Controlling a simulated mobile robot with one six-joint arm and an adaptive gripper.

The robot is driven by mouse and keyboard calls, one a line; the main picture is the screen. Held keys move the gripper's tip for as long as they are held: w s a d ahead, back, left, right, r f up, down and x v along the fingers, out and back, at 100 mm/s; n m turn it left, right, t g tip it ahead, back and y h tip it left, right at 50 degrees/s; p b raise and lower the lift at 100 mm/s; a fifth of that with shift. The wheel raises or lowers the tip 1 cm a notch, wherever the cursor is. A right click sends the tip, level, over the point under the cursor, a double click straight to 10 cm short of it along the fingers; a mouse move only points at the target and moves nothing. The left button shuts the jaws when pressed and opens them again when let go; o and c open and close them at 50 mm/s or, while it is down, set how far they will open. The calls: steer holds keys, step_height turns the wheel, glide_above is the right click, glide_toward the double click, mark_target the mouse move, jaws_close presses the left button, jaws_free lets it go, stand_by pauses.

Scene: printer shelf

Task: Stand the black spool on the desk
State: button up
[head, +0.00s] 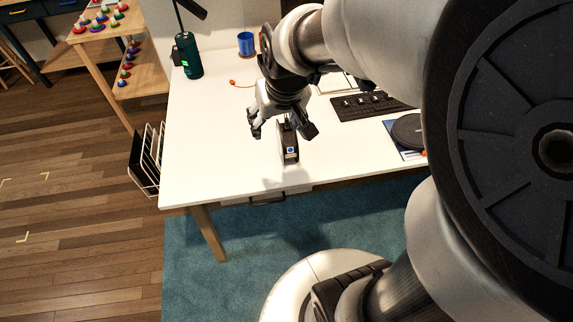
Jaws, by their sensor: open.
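A narrow black object (290,150) with a white and blue label stands on the white desk (220,140) near its front edge. It looks like the black spool seen nearly edge-on, but its round faces do not show clearly. My gripper (282,128) points down at it with fingers spread, one on each side in the picture. I see no clear contact between the fingers and the object. The gripper hides its upper, far part.
A black disc (408,131) lies on a blue item at the right. A white wire rack (150,160) is at the left edge. The desk's left part is clear.

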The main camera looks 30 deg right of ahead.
steer(key=s+a+r, duration=0.2)
steer(key=s, duration=0.7)
steer(key=s+a+r+n, duration=0.1)
steer(key=s+a+r, duration=0.2)
steer(key=s, duration=0.6)
steer(key=shift+a+n+y, duration=0.3)
steer(key=shift+a, duration=0.05)
steer(key=shift+c, duration=0.3)
